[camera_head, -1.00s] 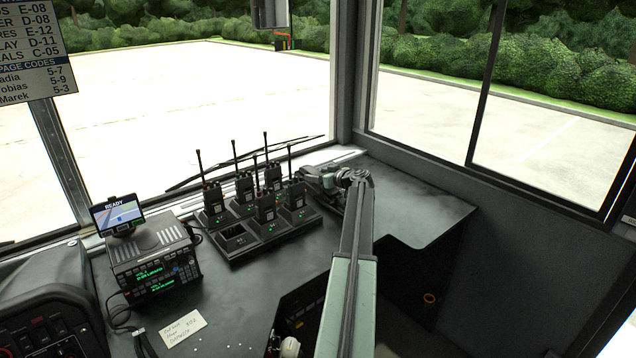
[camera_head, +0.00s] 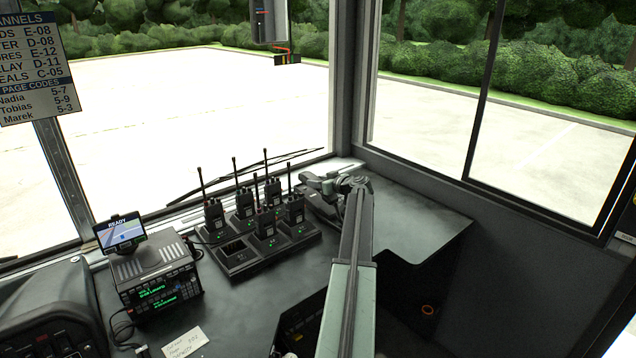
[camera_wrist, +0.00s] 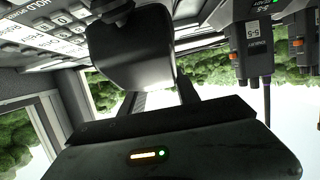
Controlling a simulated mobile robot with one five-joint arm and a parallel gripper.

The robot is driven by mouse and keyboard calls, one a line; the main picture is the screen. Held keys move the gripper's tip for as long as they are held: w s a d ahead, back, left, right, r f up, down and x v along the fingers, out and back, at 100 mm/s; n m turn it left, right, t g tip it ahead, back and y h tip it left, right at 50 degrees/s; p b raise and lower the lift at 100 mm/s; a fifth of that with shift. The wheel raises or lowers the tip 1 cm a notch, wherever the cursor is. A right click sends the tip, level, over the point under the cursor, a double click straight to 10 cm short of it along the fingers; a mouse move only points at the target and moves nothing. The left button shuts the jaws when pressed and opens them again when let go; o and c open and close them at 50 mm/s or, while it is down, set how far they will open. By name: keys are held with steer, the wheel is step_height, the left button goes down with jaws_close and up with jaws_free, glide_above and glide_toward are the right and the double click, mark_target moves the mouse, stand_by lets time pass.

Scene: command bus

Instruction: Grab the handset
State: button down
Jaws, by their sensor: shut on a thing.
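In the wrist view, a smooth dark handset (camera_wrist: 130,55) with a broad curved end fills the upper middle, in front of a keypad unit. My gripper (camera_wrist: 158,97) has its two dark fingers shut on the handset. Its black body, with an amber bar and a green light, crosses the bottom of that view. The contact itself is partly hidden. In the head view, my gripper (camera_head: 318,184) is at the back right of the desk, below the window corner. The handset cannot be made out clearly there.
A charger tray (camera_head: 243,264) with several upright radios stands just left of my gripper. A console (camera_head: 157,272) with a small screen (camera_head: 120,232) is farther left. A paper note (camera_head: 186,342) lies in front. In the wrist view, the keypad unit (camera_wrist: 50,30) is at upper left.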

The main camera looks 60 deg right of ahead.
steer(key=s+a+r+p, duration=0.1)
steer(key=s+a, duration=0.8)
steer(key=s, duration=0.3)
steer(key=shift+s+a, duration=0.25)
steer(key=shift+a, duration=0.1)
